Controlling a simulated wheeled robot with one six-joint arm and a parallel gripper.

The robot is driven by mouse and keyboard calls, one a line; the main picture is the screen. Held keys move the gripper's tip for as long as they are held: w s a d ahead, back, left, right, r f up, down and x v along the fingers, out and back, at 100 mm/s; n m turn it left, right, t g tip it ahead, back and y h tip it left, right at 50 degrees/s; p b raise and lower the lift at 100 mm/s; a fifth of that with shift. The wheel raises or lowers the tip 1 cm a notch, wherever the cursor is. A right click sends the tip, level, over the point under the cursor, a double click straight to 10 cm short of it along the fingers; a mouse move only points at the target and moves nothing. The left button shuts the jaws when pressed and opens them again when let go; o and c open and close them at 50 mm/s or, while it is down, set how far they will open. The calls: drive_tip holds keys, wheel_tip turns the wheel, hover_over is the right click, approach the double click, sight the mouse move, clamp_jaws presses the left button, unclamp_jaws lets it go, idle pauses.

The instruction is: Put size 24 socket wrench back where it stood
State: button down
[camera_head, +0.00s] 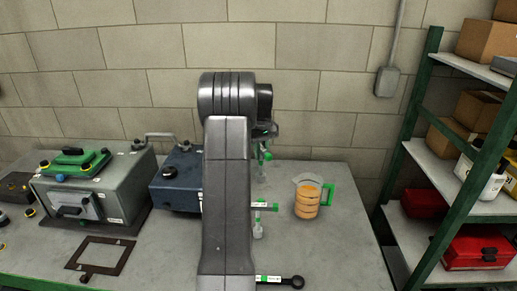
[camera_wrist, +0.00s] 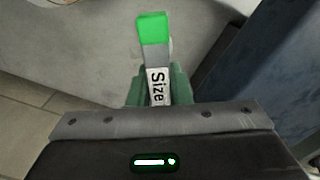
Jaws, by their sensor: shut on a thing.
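My gripper (camera_head: 265,140) is shut on a socket wrench, over the back part of the table beside my arm. In the wrist view the wrench (camera_wrist: 155,50) shows a bright green end, a grey part and a white label reading "Size"; the number is hidden. Its handle sticks out past my gripper's green fingers (camera_wrist: 158,88). In the head view its green end (camera_head: 267,155) shows just under the gripper, with a pale part below it. I cannot tell whether it touches the table. A similar green-ended wrench (camera_head: 265,206) stands nearer, partly behind my arm.
A jug with orange contents (camera_head: 307,200) and a green handle stands right of the gripper. A blue box (camera_head: 177,183) is to the left. A labelled tool with a ring end (camera_head: 294,282) lies at the front. A green shelf rack (camera_head: 410,150) stands right of the table.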

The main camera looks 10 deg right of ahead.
sight(261, 174)
drive_tip(key=shift+f+b, duration=1.95)
drive_tip(key=shift+f, duration=2.4)
drive_tip(key=shift+s+f, duration=0.1)
drive_tip(key=shift+f+b, duration=0.5)
drive_tip(key=shift+f, duration=0.6)
drive_tip(key=c, duration=0.7)
unclamp_jaws()
wheel_tip(261, 174, up, 7)
drive_tip(key=p, duration=0.5)
drive_tip(key=shift+r, duration=1.1)
